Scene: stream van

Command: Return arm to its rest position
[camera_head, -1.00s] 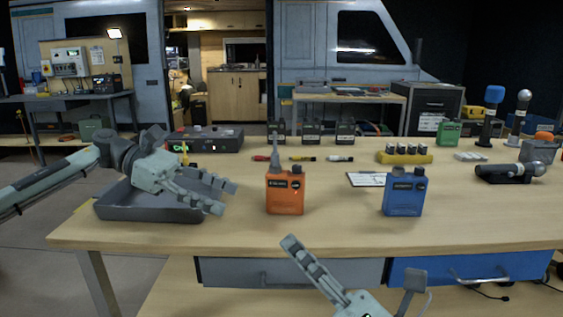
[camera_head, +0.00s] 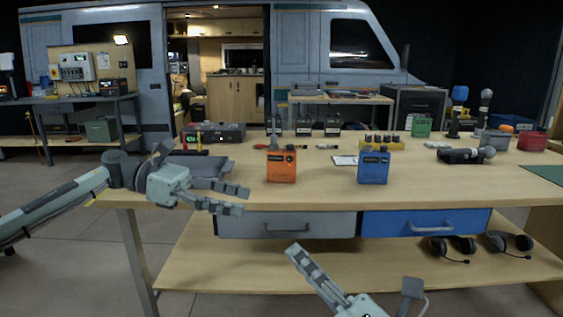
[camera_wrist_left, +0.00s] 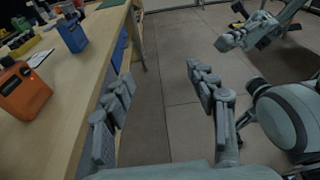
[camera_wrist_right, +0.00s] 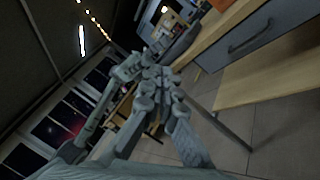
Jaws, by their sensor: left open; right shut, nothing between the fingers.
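My left arm comes in from the left with its gripper (camera_head: 243,200) open and empty at the table's front edge, in front of the grey tray (camera_head: 225,163). In the left wrist view its fingers (camera_wrist_left: 160,75) are spread over bare floor beside the table. My right gripper (camera_head: 298,254) is low at the bottom centre of the head view, in front of the table. In the right wrist view its fingers (camera_wrist_right: 155,85) are together with nothing between them. The left arm partly hides the tray.
The wooden table (camera_head: 320,190) carries an orange can (camera_head: 282,166) and a blue can (camera_head: 374,168) near its front. Drawers (camera_head: 288,225) and a lower shelf (camera_head: 350,265) with headsets (camera_head: 452,248) lie below. Open floor (camera_head: 90,260) is at the left.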

